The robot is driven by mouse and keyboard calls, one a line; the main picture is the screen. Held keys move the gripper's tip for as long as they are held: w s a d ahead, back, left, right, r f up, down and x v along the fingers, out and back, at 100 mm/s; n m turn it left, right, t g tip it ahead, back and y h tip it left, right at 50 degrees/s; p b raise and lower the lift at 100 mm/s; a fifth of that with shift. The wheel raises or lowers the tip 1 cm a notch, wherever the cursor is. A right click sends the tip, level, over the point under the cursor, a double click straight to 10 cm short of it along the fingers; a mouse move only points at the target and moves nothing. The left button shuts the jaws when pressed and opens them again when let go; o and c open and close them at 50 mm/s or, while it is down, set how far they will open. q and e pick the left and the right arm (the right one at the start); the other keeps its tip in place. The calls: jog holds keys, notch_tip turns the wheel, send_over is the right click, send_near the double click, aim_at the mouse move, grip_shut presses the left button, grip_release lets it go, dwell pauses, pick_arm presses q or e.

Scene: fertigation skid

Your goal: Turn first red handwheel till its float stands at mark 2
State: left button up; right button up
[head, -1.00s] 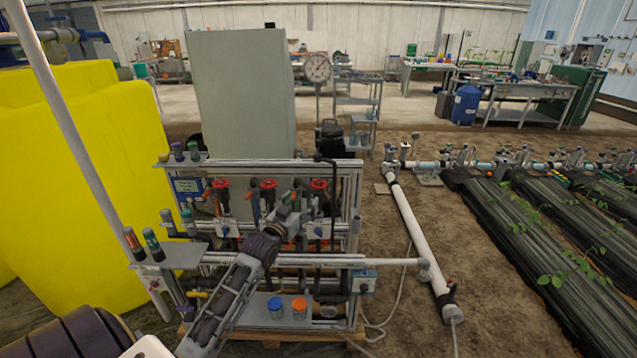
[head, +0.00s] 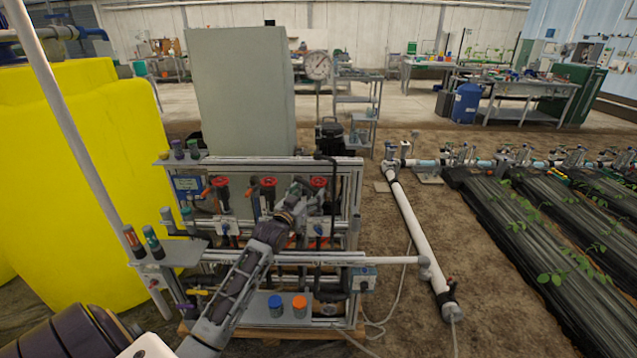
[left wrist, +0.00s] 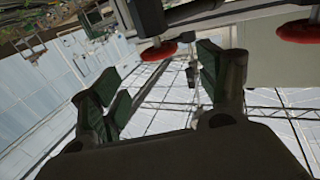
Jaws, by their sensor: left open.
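Three red handwheels stand in a row on the skid frame in the head view: a left one (head: 220,182), a middle one (head: 268,182) and a right one (head: 318,182). My left gripper (head: 297,190) is in front of the gap between the middle and right wheels. In the left wrist view its green-padded fingers (left wrist: 157,76) are spread and empty. One red handwheel (left wrist: 158,51) shows beyond them, between the fingertips in the picture, and another (left wrist: 298,31) is at the upper right. The floats and their marks are too small to read. My right gripper is not in view.
A grey horizontal pipe (head: 385,261) crosses the skid's front below the wheels. Jars with blue and orange lids (head: 299,304) stand on the lower shelf. A tall grey cabinet (head: 242,95) is behind, and a yellow tank (head: 80,190) at left.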

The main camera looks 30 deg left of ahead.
aim_at(318, 181)
pick_arm(q)
jog(key=shift+w+a, duration=0.15)
jog(key=shift+w, duration=0.9)
jog(key=shift+w+a, duration=0.15)
jog(key=shift+w, duration=0.8)
jog(key=shift+w+a, duration=0.1)
jog(key=shift+w, duration=0.5)
jog(key=shift+w+a+b, duration=0.2)
jog(key=shift+w+b, duration=0.1)
jog(key=shift+w, duration=1)
jog(key=shift+w+a, duration=0.1)
jog(key=shift+w, duration=0.65)
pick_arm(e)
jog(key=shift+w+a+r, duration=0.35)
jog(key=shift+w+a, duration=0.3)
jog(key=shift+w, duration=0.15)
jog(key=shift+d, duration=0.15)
